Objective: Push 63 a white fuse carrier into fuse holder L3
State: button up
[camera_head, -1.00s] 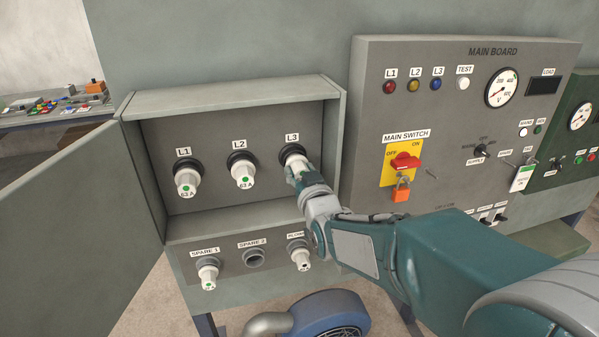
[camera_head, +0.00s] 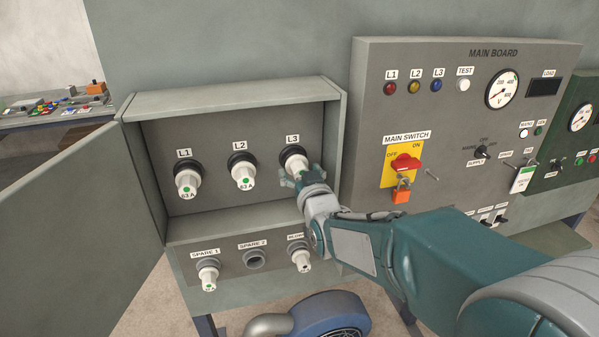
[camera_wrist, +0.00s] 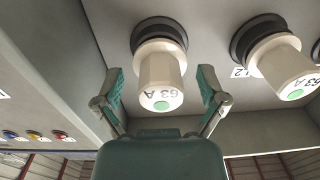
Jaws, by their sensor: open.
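A white 63 A fuse carrier with a green dot (camera_wrist: 161,80) sits in the dark round holder L3 (camera_wrist: 158,31). In the head view this carrier (camera_head: 296,164) is partly hidden by my gripper. My gripper (camera_wrist: 161,90) is open, with one finger on each side of the carrier's outer end and a gap to both. In the head view my gripper (camera_head: 304,181) is in front of L3, below its label. How fully the carrier is seated cannot be told.
White carriers fill L1 (camera_head: 187,181) and L2 (camera_head: 243,175). Below, spare 1 (camera_head: 208,279) and the holder under L3 (camera_head: 300,260) hold carriers; spare 2 (camera_head: 254,259) is empty. The open cabinet door (camera_head: 80,225) stands left. The main board (camera_head: 465,130) stands right.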

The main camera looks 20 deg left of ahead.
jog(key=shift+s, duration=0.15)
jog(key=v, duration=1.1)
jog(key=shift+s+d, duration=0.2)
jog(key=shift+s, duration=0.1)
jog(key=shift+f, duration=0.15)
